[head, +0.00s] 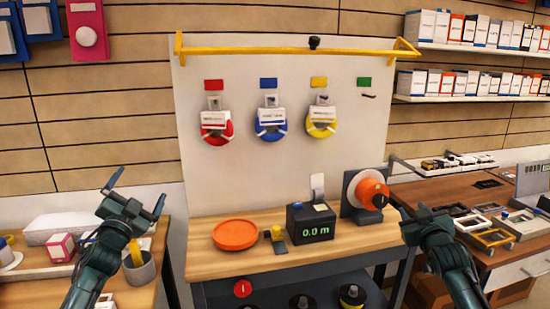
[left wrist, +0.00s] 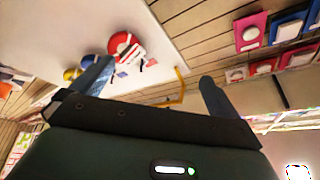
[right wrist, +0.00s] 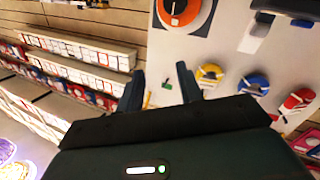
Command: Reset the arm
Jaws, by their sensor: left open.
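My left gripper (head: 137,191) is raised over the left wooden table in the head view. Its fingers are spread wide, with nothing between them. In the left wrist view its two fingers (left wrist: 150,88) stand far apart at either side. My right gripper (head: 408,207) is at the right, just beside the orange dial (head: 372,192) on its grey mount. Whether it touches the dial is not clear. In the right wrist view its fingers (right wrist: 160,88) stand apart with a narrower gap, and nothing is held between them.
The middle workbench (head: 205,258) carries an orange plate (head: 235,235) and a black box reading 0.0 m (head: 310,224). Red (head: 216,126), blue (head: 270,123) and yellow (head: 321,121) spools hang on the white panel. A cup (head: 139,268) stands near my left arm. The right desk holds several frames (head: 495,238).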

